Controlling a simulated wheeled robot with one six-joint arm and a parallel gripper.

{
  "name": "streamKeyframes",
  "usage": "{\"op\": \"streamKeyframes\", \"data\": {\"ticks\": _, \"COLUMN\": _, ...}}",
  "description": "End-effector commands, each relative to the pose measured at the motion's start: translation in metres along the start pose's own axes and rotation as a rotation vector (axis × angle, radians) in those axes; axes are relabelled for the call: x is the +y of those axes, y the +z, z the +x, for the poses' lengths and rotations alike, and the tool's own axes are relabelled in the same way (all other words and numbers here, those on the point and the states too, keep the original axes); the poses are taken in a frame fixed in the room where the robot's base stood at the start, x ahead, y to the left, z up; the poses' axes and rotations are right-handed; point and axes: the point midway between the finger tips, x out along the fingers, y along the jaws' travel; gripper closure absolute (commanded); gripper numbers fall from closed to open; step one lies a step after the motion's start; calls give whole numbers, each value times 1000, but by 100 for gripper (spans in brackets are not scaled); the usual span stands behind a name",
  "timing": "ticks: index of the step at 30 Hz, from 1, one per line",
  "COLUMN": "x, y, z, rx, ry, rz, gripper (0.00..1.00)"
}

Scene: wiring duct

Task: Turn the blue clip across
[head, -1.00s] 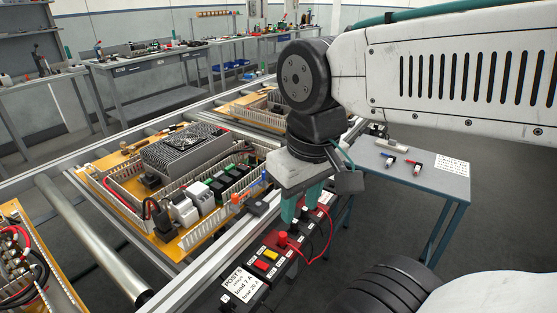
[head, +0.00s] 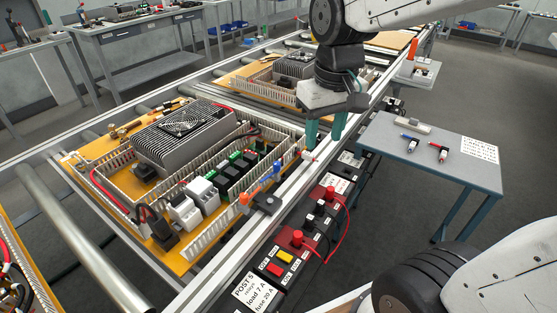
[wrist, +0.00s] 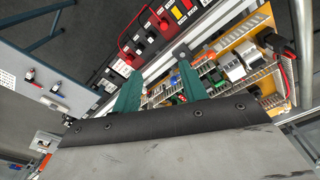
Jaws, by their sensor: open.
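An orange clip (head: 246,197) is nearer along the same duct. My gripper (head: 325,142) has two teal fingers, apart and empty, above the rail to the right of the blue clip. In the wrist view the open fingers (wrist: 158,70) point towards the rail and duct, and a small blue piece (wrist: 174,80) shows between them, partly hidden by the right finger.
A row of control boxes with red buttons (head: 297,237) and a red cable runs along the rail's near side. A grey heatsink unit (head: 183,132) stands on the panel. A grey side table (head: 440,185) is to the right. Dark relays and white breakers sit beside the duct.

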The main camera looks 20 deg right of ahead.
Motion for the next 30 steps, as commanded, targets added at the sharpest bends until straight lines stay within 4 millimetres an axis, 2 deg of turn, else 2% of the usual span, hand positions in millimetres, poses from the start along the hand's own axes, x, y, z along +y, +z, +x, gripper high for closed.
{"op": "streamKeyframes", "data": {"ticks": 1, "x": 0, "y": -20, "z": 10, "rx": -15, "ry": -1, "rz": -8, "gripper": 57}}
{"op": "streamKeyframes", "data": {"ticks": 3, "x": -1, "y": -46, "z": 24, "rx": -24, "ry": -2, "rz": -20, "gripper": 57}}
{"op": "streamKeyframes", "data": {"ticks": 9, "x": -4, "y": -117, "z": 77, "rx": -49, "ry": -5, "rz": -55, "gripper": 57}}
{"op": "streamKeyframes", "data": {"ticks": 15, "x": -8, "y": -165, "z": 131, "rx": -65, "ry": -7, "rz": -82, "gripper": 57}}
{"op": "streamKeyframes", "data": {"ticks": 21, "x": -10, "y": -184, "z": 159, "rx": -71, "ry": -8, "rz": -94, "gripper": 57}}
{"op": "streamKeyframes", "data": {"ticks": 26, "x": -10, "y": -186, "z": 175, "rx": -73, "ry": -8, "rz": -96, "gripper": 57}}
{"op": "streamKeyframes", "data": {"ticks": 30, "x": -10, "y": -183, "z": 197, "rx": -75, "ry": -8, "rz": -96, "gripper": 57}}
